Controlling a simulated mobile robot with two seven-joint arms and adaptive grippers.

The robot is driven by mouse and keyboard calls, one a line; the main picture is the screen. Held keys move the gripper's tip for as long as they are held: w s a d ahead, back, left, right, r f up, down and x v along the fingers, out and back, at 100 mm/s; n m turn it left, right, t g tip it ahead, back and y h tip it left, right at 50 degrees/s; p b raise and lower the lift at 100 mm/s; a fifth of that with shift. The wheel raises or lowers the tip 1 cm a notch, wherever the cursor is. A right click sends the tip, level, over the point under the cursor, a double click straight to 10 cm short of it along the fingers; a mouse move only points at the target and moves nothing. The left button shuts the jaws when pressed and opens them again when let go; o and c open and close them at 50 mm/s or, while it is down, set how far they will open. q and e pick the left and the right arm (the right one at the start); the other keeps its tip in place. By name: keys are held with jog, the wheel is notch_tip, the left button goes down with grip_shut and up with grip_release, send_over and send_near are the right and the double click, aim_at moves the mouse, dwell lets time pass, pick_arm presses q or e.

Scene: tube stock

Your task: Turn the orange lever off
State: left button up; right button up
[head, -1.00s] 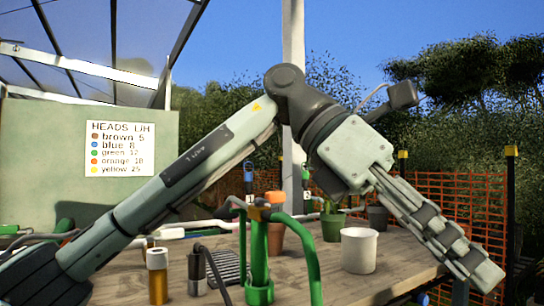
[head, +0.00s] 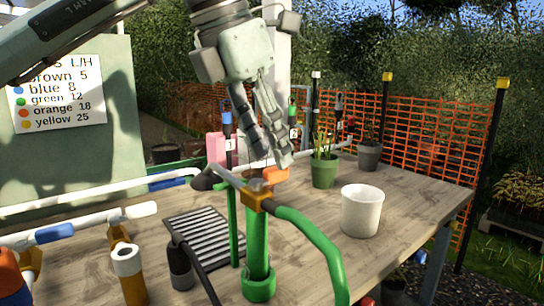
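The orange lever (head: 276,174) sits on a brass valve (head: 257,198) at the top of an upright green pipe (head: 258,245). A curved green hose (head: 318,240) leaves the valve to the right. My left gripper (head: 282,157) points down from above, its fingertips just above the lever in the picture. Its fingers come together at the tips and look shut, with nothing seen between them. I cannot tell whether they touch the lever. My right gripper is out of view.
A white pot (head: 361,211) and a green plant pot (head: 325,172) stand right of the valve on the wooden table (head: 410,205). White pipe (head: 100,193) runs behind. A sign (head: 58,95) hangs back left.

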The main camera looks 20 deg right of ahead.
aim_at(269, 177)
pick_arm(q)
jog(key=shift+x, duration=1.45)
jog(key=shift+c, duration=0.6)
grip_shut()
